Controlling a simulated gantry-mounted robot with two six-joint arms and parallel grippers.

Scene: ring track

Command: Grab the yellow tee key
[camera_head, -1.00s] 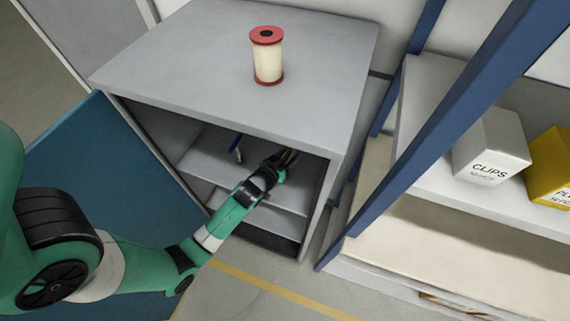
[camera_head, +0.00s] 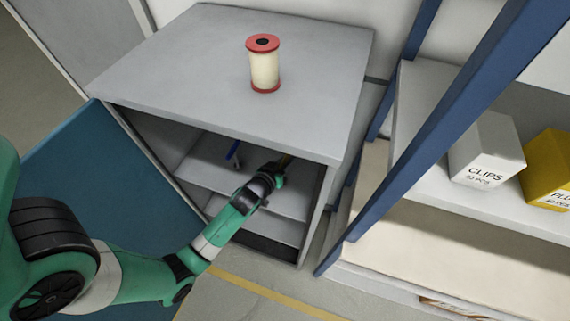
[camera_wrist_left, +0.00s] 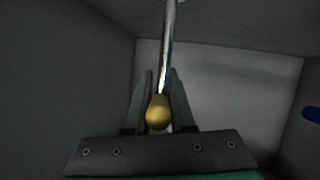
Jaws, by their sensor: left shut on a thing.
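In the left wrist view, the yellow tee key's rounded yellow end (camera_wrist_left: 158,113) sits between the fingers of my left gripper (camera_wrist_left: 160,100), with a shiny metal shaft (camera_wrist_left: 168,45) running up from it. The gripper is shut on it. In the head view, my left gripper (camera_head: 279,167) is inside the open grey cabinet (camera_head: 215,60), under its top, with a bit of yellow at its tip. The rest of the key is hidden there. My right gripper is not in view.
A blue-handled tool (camera_head: 233,151) is on the cabinet's inner left; its blue part shows in the wrist view (camera_wrist_left: 312,114). A spool with red rims (camera_head: 264,65) stands on top. The blue door (camera_head: 95,190) is open. A shelf with a CLIPS box (camera_head: 486,150) is at right.

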